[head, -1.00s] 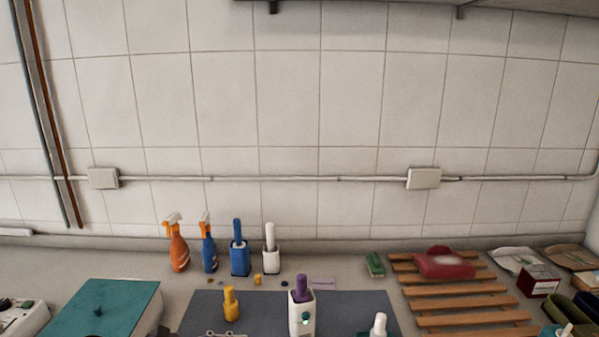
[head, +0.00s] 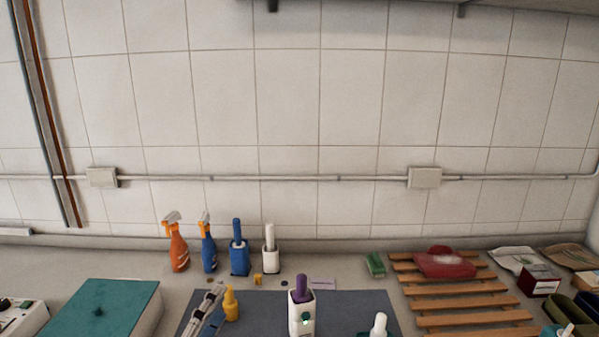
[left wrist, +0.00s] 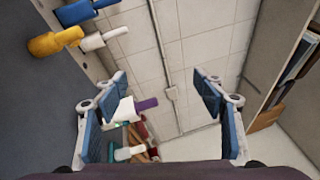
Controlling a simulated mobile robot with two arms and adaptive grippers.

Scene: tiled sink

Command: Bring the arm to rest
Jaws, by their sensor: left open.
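My left gripper (head: 208,305) reaches up from the bottom edge in the head view, just left of a yellow bottle (head: 232,304), over the dark grey mat (head: 358,308). I cannot tell whether it touches the bottle. In the left wrist view its two blue-padded fingers stand wide apart, with nothing held between them (left wrist: 163,100). A white dispenser with a purple top (head: 302,312) stands on the mat to the right; it also shows in the left wrist view (left wrist: 128,110), behind the left finger. My right gripper is not in view.
Orange (head: 179,247) and blue (head: 208,248) spray bottles and blue (head: 239,258) and white (head: 270,258) brush holders stand near the tiled wall. A wooden slatted rack (head: 461,303) with a red item (head: 444,264) is right. A teal-topped box (head: 98,308) is left.

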